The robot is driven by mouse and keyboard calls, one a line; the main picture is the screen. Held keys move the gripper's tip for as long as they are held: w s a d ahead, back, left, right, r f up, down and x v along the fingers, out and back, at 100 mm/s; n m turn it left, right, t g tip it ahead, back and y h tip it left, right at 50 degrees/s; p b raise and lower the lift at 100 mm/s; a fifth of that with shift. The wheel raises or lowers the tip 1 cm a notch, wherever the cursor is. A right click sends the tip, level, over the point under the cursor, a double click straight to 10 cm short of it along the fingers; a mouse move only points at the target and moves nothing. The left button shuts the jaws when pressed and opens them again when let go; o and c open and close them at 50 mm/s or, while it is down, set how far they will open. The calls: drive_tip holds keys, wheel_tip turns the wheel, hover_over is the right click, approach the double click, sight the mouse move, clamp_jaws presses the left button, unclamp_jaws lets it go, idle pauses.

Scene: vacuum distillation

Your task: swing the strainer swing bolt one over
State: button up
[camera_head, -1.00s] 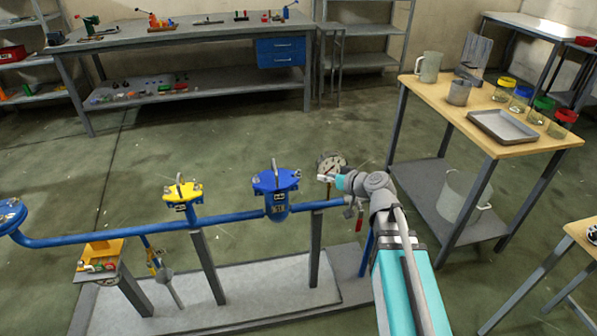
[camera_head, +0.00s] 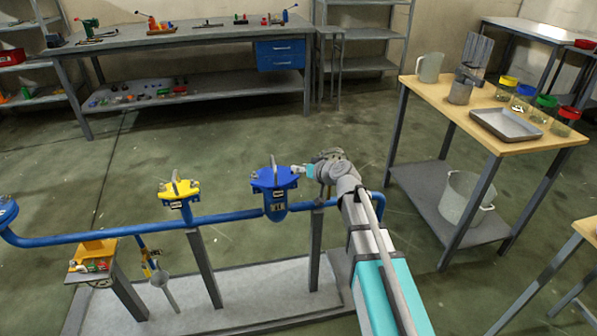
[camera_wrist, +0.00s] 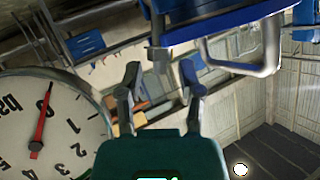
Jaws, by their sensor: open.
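The strainer (camera_head: 274,190) is the blue vessel with a flat blue lid and an upright handle, in the blue pipe run. In the wrist view its lid (camera_wrist: 225,27) fills the upper right, with the grey handle (camera_wrist: 270,50) hanging below it in the picture. A small grey bolt-like part (camera_wrist: 158,58) shows at the lid's edge between my fingertips; I cannot tell whether they touch it. My gripper (camera_head: 298,170) is open at the right side of the lid, and it also shows in the wrist view (camera_wrist: 161,72). The other swing bolts are too small to tell apart.
A pressure gauge (camera_wrist: 45,125) is close on the left in the wrist view. A yellow-lidded vessel (camera_head: 179,190) stands left on the same pipe (camera_head: 110,237). A wooden-topped table (camera_head: 440,102) with jars and a tray is at the right. Open floor lies behind the pipe.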

drive_tip(key=shift+w+a+f, duration=0.2)
drive_tip(key=shift+w+a, duration=0.2)
drive_tip(key=shift+a, duration=0.05)
clamp_jaws()
drive_tip(key=shift+d+f+b, duration=0.1)
drive_tip(key=shift+b, duration=0.2)
drive_tip(key=m+y+b, duration=0.1)
drive_tip(key=d+b, duration=0.1)
drive_tip(key=shift+w+d+f+m+y+b, duration=0.15)
drive_tip(key=shift+f+m+y+b, duration=0.15)
drive_tip(key=shift+m+y+b, duration=0.1)
